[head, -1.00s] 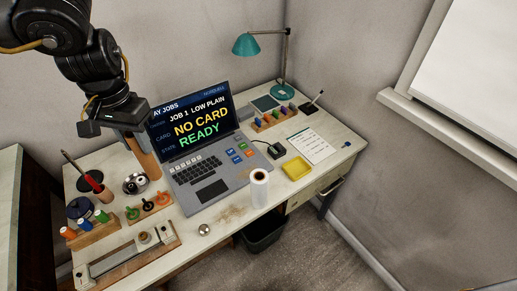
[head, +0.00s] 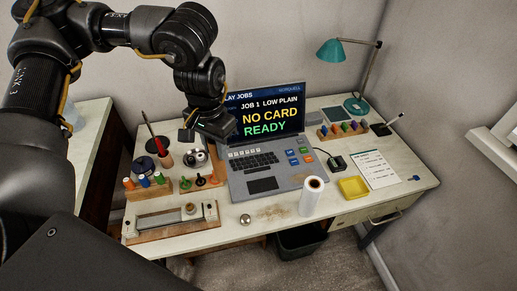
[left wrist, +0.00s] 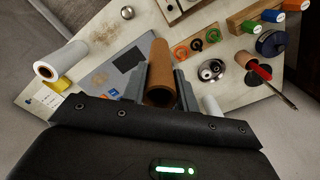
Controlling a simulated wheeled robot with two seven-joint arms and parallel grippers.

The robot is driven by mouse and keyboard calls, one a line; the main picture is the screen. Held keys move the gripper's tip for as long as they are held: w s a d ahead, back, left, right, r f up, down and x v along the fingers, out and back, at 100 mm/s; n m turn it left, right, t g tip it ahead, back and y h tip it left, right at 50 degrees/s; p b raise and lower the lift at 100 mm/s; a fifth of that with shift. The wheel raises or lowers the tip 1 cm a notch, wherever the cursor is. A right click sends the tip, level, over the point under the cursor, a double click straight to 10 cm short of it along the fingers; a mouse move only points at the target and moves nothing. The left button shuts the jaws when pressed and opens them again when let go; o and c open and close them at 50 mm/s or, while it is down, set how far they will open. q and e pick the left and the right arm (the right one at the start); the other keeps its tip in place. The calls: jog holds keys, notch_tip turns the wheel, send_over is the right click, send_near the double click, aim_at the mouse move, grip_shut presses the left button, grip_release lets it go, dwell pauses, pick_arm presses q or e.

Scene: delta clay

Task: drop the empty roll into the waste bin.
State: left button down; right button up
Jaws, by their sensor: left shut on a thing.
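My left gripper (head: 213,135) is above the desk at the left edge of the laptop. In the left wrist view, the left gripper (left wrist: 159,88) is shut on the empty roll (left wrist: 160,72), a plain brown cardboard tube between its two fingers. My right gripper is not in view.
A white roll (head: 311,196) stands upright near the desk's front edge, above the bin. Carpet (head: 345,262) is clear right of the bin.

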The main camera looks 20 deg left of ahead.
pick_arm(q)
jog(key=w+a+f, duration=0.9)
jog(key=a+f, duration=0.1)
jog(key=f, duration=0.3)
jog(key=shift+w+a, duration=0.15)
jog(key=shift+w, duration=0.1)
jog(key=shift+f, duration=0.1)
jog(key=c, duration=1.1)
grip_release()
